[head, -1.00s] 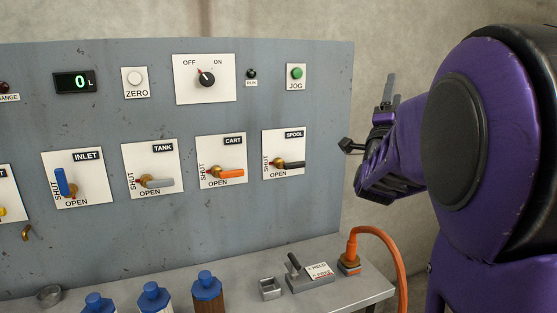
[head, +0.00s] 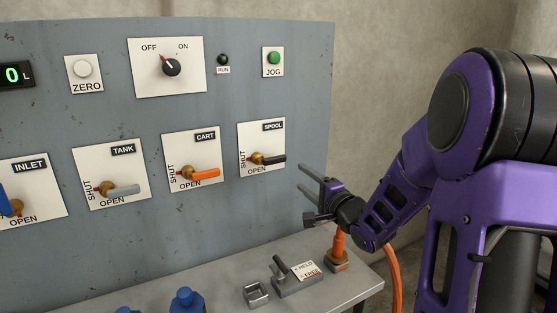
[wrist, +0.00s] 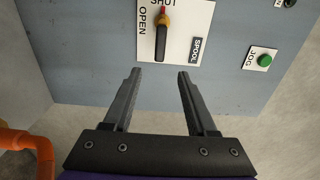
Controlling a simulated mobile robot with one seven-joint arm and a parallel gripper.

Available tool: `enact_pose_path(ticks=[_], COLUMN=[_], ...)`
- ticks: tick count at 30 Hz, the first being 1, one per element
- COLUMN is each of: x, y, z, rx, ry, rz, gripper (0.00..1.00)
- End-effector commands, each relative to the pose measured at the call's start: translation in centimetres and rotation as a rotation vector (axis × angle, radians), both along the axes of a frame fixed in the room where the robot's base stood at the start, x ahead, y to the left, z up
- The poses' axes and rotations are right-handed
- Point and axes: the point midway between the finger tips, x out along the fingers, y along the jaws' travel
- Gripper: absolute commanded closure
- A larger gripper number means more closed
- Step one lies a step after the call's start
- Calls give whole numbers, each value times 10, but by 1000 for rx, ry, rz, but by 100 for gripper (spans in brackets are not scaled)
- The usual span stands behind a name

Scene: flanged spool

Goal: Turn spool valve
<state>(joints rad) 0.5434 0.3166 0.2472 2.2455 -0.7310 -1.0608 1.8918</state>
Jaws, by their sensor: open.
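The spool valve (head: 268,159) is on the panel's right side, on a white plate (head: 250,130) labelled SPOOL. Its black handle lies horizontal, pointing right from a brass hub, with SHUT to its left and OPEN below. In the wrist view the valve handle (wrist: 160,42) shows at the top, beyond my fingertips and between their lines. My gripper (head: 304,178) is open and empty, to the right of and slightly below the spool valve, apart from it. Its two fingers also show in the wrist view (wrist: 159,74).
The cart valve (head: 206,174) with an orange handle sits left of the spool valve. The green JOG button (head: 273,58) is above. Below my gripper, an orange hose (head: 339,242) and a HELD/FREE lever block (head: 297,276) stand on the bench (head: 222,290).

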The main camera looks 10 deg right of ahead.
Motion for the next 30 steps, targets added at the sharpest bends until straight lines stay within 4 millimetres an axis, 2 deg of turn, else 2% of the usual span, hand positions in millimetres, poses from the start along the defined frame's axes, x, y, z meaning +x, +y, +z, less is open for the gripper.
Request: enact_pose_path(ticks=[12, 18, 24, 30], x=[88, 121, 137, 140], y=[30, 40, 44, 45], z=[0, 0, 0, 1], rx=[0, -2, -2, -2], ry=[-2, -2, -2, -2], rz=[1, 0, -2, -2], gripper=[43, 43, 43, 43])
